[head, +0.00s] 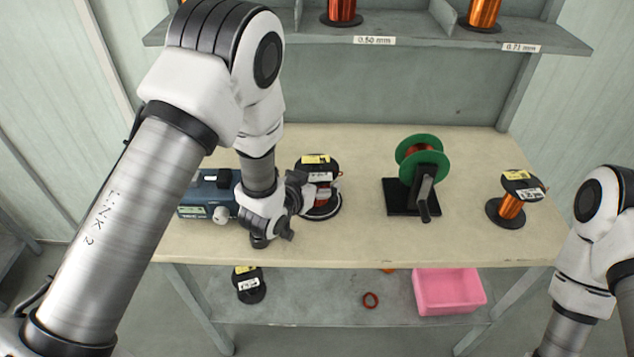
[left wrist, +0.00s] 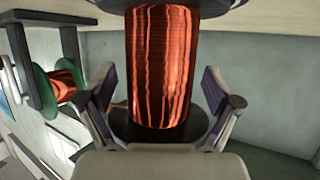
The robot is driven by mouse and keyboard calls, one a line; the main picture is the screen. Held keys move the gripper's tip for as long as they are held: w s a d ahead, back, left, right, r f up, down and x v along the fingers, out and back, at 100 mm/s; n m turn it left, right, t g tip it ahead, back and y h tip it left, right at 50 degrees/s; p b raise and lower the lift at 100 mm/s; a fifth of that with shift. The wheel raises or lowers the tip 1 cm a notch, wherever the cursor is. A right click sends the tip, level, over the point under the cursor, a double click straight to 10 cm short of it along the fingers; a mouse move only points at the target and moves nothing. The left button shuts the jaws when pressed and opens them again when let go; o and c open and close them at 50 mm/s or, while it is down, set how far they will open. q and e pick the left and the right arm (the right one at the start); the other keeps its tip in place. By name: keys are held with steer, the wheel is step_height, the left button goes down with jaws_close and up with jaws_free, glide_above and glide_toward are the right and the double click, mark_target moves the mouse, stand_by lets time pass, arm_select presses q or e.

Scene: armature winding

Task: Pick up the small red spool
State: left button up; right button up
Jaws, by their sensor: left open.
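The red spool (head: 322,196) has black flanges, red wire and a yellow and white label on top. It stands upright on the bench left of the middle. My left gripper (head: 300,203) is at the spool's left side and hides part of it. In the left wrist view the spool (left wrist: 162,60) fills the middle, its red wire between and beyond the open fingers of my left gripper (left wrist: 160,98). I see gaps between the fingers and the wire. Of my right arm only links show at the right edge; its gripper is out of view.
A blue device (head: 207,196) stands left of the gripper. A winding stand with a green spool (head: 421,160) and an orange spool (head: 510,207) stand to the right. The upper shelf (head: 400,42) holds spools. Below are a black-flanged spool (head: 249,286) and a pink bin (head: 449,291).

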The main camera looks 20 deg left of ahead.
arm_select(q)
steer(key=shift+s+r, duration=0.1)
steer(key=shift+c, duration=0.6)
jaws_close()
